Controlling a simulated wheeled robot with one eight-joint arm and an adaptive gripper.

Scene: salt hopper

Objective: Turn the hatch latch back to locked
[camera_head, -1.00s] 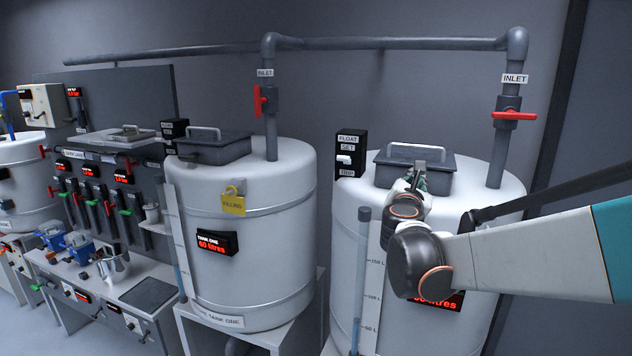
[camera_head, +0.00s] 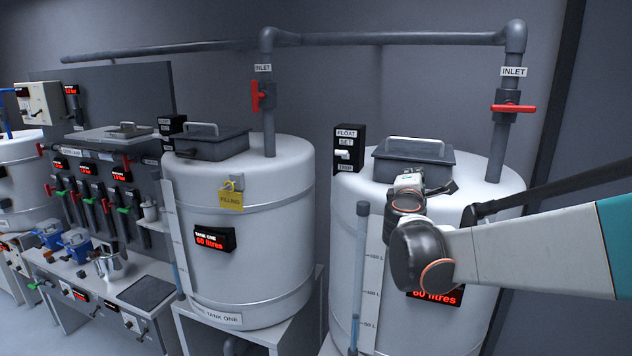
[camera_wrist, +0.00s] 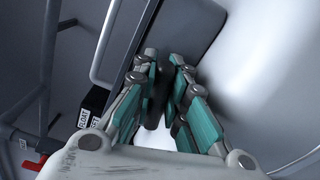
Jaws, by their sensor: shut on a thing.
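The hatch (camera_head: 412,166) is a dark grey box lid with a pale bar handle, on top of the right-hand white tank. In the wrist view the hatch (camera_wrist: 185,28) fills the upper middle, with its handle (camera_wrist: 104,45) to the left. My gripper (camera_head: 432,186) is at the hatch's front edge. In the wrist view its teal-padded fingers (camera_wrist: 165,85) are closed around a dark piece, the latch (camera_wrist: 163,90), beside the hatch wall.
A black float switch box (camera_head: 348,150) stands left of the hatch. The inlet pipe (camera_head: 498,150) with its red valve handle (camera_head: 514,108) rises behind right. Tank one (camera_head: 270,220) stands to the left with a yellow tag (camera_head: 230,198). A dark bar crosses at right.

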